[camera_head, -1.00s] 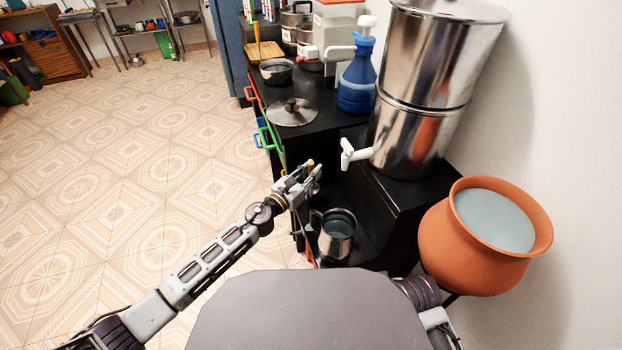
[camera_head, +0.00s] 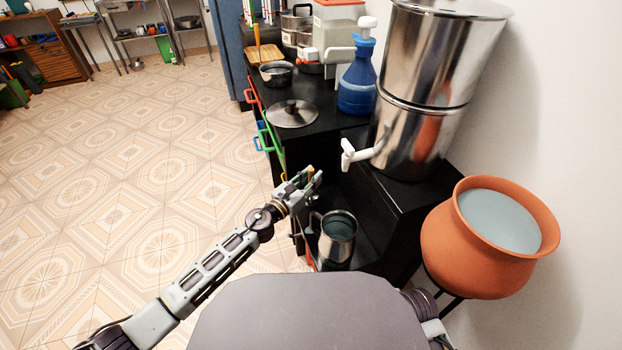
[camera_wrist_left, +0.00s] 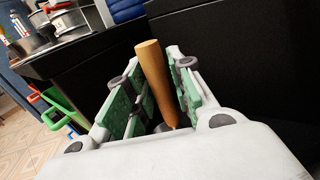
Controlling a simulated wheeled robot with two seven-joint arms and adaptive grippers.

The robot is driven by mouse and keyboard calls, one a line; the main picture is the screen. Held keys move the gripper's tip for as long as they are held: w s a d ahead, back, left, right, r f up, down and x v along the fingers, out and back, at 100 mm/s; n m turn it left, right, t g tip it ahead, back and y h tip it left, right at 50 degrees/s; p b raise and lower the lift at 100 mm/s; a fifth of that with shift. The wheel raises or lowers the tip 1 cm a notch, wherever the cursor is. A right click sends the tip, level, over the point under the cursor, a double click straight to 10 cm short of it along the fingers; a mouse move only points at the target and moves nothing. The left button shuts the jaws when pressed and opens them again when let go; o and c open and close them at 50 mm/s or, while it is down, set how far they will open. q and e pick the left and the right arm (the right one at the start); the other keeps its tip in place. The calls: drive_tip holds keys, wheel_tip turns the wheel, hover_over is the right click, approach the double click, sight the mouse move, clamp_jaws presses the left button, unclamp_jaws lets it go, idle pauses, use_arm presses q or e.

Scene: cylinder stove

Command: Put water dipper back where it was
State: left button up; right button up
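The water dipper's wooden handle (camera_head: 310,172) shows at my left gripper (camera_head: 306,181). In the left wrist view the tan handle (camera_wrist_left: 154,80) stands between the green-padded fingers of my left gripper (camera_wrist_left: 150,100), which look closed around it. A steel cup-shaped vessel (camera_head: 338,241) with a dark inside shows just below and right of the gripper, beside the black cabinet. I cannot tell whether it is joined to the handle. The lower end of the handle is hidden by the gripper. My right gripper is not in view.
A steel cylinder (camera_head: 426,95) with a white tap (camera_head: 359,153) stands on the black counter (camera_head: 320,95). A clay pot (camera_head: 474,255) of water is at the right. A lid (camera_head: 292,113), a small pan (camera_head: 276,75) and a blue bottle (camera_head: 357,88) are on the counter. Floor at left is clear.

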use_arm(q)
drive_tip(key=o, duration=0.3)
drive_tip(key=shift+r, duration=0.1)
drive_tip(key=shift+v, duration=2.95)
drive_tip(key=v, duration=0.6)
